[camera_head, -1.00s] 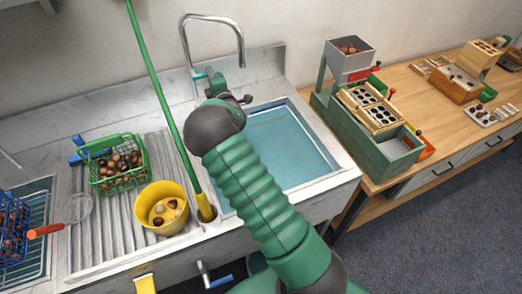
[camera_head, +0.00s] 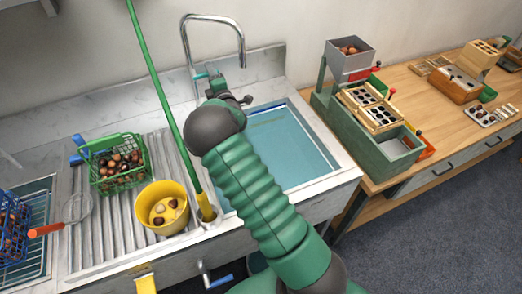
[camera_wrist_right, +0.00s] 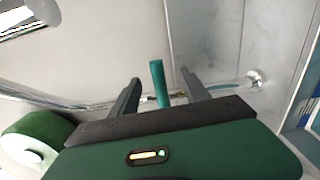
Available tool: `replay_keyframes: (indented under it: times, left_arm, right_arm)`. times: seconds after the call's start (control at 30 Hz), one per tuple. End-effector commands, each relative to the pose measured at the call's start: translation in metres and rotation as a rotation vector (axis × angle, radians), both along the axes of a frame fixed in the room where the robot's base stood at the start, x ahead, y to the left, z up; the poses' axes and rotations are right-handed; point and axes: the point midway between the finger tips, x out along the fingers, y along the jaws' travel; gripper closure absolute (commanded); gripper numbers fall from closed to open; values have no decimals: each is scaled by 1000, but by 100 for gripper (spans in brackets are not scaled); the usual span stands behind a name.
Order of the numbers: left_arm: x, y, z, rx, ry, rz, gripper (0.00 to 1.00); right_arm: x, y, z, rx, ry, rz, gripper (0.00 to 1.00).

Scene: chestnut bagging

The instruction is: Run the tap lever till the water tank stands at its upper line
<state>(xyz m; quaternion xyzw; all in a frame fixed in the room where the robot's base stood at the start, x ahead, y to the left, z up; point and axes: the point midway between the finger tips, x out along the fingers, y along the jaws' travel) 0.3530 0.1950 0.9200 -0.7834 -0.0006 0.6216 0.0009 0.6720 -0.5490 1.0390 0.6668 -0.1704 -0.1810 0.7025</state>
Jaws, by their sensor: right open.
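The water tank is the sink basin (camera_head: 300,165), with blue-green water in it. A faint yellowish line shows near its far wall; my arm hides part of the basin, and I cannot tell the exact level against the line. The curved metal tap (camera_head: 241,45) stands behind it. The teal tap lever (camera_wrist_right: 160,83) stands between the two fingers of my right gripper (camera_wrist_right: 161,93) in the right wrist view, with gaps on both sides. The gripper is open. In the head view my right gripper (camera_head: 212,84) is small at the tap's base, partly hidden by my wrist. My left gripper is not in view.
A green machine (camera_head: 350,130) stands on the wooden bench at right.

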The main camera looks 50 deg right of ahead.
Motion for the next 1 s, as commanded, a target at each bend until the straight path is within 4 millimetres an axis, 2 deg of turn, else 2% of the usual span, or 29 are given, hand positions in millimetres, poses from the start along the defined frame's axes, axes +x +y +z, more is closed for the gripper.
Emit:
replay_keyframes:
  times: [0.6,1.0]
  left_arm:
    - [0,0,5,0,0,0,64]
    - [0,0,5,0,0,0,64]
  right_arm:
    - [-73,41,1,1,0,0,45]
    - [-77,42,0,0,0,0,45]
